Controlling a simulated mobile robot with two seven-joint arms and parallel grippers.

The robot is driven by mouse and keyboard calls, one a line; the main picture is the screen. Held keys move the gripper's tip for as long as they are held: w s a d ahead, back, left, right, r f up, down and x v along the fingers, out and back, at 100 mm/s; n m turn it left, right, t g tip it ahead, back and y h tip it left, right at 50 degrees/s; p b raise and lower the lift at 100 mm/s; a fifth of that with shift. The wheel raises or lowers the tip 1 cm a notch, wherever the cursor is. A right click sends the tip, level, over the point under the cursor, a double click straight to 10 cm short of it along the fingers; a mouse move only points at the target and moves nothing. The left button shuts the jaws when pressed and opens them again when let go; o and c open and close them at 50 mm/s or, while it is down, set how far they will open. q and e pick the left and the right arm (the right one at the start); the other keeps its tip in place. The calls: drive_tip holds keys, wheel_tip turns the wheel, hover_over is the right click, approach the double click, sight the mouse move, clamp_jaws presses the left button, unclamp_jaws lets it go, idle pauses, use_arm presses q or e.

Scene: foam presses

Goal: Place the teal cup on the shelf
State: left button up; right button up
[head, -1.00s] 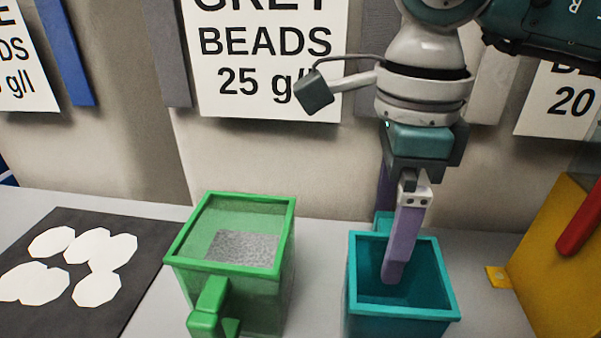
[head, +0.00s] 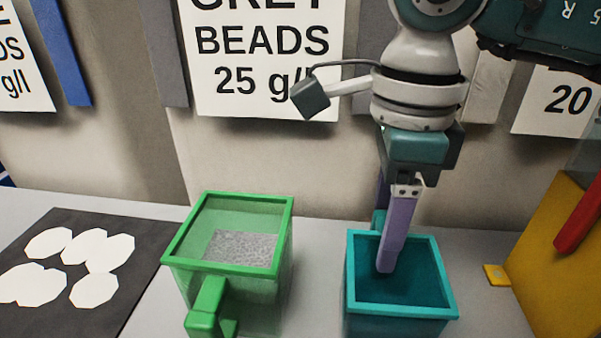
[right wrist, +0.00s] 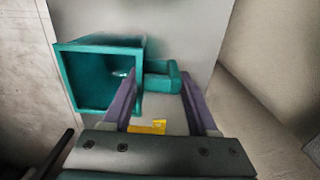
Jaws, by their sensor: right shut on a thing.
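The teal cup (head: 402,322) stands upright on the grey surface in the head view, open at the top, with its handle at the back. It also shows in the right wrist view (right wrist: 103,41), its handle (right wrist: 163,84) between the two fingers. My right gripper (head: 386,240) comes down from above at the cup's back side and is shut on the cup. One purple finger reaches inside the cup's opening; the other is behind and mostly hidden. My left gripper is not in view. I cannot make out a shelf.
A green cup (head: 236,268) with grey beads stands left of the teal cup, its handle towards me. A black mat (head: 62,225) with white patches lies further left. A yellow box (head: 555,260) with a red bar (head: 582,218) stands at right. A wall with signs (head: 262,60) is behind.

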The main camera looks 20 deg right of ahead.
clamp_jaws()
drive_tip(key=s+a+r+n+p, duration=0.1)
drive_tip(key=s+r+n+p, duration=0.2)
drive_tip(key=r+n+p, duration=0.9)
drive_tip(key=s+a+r+n+p, duration=0.2)
drive_tip(key=r+n+p, duration=1)
drive_tip(key=r+p, duration=2.8)
wheel_tip(320, 180, up, 15)
drive_tip(key=shift+s+f+p, duration=0.15)
drive_tip(key=shift+s+p, duration=0.25)
drive_tip(key=shift+s, duration=0.1)
drive_tip(key=shift+a, duration=0.1)
